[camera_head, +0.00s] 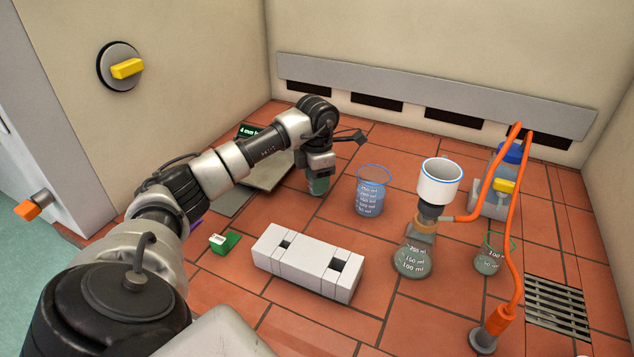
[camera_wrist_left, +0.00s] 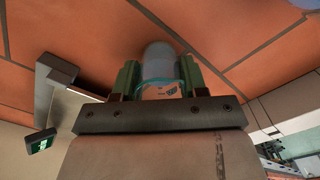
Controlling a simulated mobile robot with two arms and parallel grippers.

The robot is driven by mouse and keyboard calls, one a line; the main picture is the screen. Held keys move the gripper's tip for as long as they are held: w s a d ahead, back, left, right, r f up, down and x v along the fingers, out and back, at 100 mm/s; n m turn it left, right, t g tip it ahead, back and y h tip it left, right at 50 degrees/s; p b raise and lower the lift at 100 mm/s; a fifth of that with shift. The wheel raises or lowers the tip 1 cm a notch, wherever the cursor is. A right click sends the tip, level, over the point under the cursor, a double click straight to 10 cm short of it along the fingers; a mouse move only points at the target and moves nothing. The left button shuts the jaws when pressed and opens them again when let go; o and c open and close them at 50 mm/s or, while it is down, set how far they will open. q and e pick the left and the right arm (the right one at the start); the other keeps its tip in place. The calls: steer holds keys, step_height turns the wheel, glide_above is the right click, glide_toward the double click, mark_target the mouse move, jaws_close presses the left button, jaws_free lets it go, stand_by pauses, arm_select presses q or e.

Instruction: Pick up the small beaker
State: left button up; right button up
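The small beaker (camera_wrist_left: 158,65) is clear glass with a teal rim. In the left wrist view it sits between the two green fingers of my left gripper (camera_wrist_left: 160,82), which press against its sides. Only a little greenish glass of the small beaker (camera_head: 319,186) shows there. Whether its base touches the tiles cannot be told. My right gripper is not in view.
A white block rack (camera_head: 307,262) and a small green item (camera_head: 225,242) lie in front. A grey scale (camera_head: 268,172) is behind my arm.

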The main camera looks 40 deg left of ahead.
arm_select(q)
steer(key=shift+c, duration=1.2)
steer(key=shift+r, duration=0.15)
step_height(320, 180, up, 10)
steer(key=shift+b, duration=0.35)
steer(key=o, duration=0.3)
steer(key=c, duration=0.4)
